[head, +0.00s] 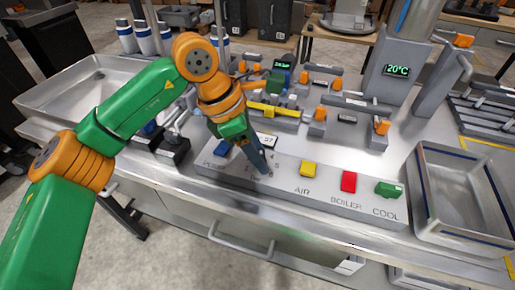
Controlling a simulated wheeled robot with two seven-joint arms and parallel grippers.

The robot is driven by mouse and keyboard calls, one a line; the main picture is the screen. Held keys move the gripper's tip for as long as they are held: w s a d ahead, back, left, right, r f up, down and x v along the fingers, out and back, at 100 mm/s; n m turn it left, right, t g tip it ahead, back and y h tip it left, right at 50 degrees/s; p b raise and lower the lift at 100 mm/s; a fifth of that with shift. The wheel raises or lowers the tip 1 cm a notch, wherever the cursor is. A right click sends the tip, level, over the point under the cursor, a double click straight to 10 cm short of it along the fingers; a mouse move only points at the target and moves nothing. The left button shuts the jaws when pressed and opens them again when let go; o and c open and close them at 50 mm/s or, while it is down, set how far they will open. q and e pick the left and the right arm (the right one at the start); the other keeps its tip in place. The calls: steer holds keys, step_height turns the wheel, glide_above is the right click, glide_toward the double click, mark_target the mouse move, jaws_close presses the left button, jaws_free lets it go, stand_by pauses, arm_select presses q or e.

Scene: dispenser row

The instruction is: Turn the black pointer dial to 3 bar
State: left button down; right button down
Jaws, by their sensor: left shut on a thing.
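My left gripper (262,166) reaches down to the sloped grey control panel (325,188), between the blue switch and the yellow switch. Its dark fingers are shut at the panel face, on what appears to be the black pointer dial. The gripper hides the dial, so its pointer and any 3 bar mark cannot be read. A white plate (267,139) with dark marks shows partly behind the fingers. My right gripper is not in view.
The panel also carries a blue switch (222,148), a yellow switch (308,169), a red switch (348,181) and a green switch (388,190). Dispensers with orange knobs stand behind. A steel basin (82,95) is at left, a steel tray (425,205) at right.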

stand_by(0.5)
arm_select(q)
steer(key=shift+c, duration=1.8)
jaws_free()
steer(key=shift+d, duration=0.15)
steer(key=v, duration=0.7)
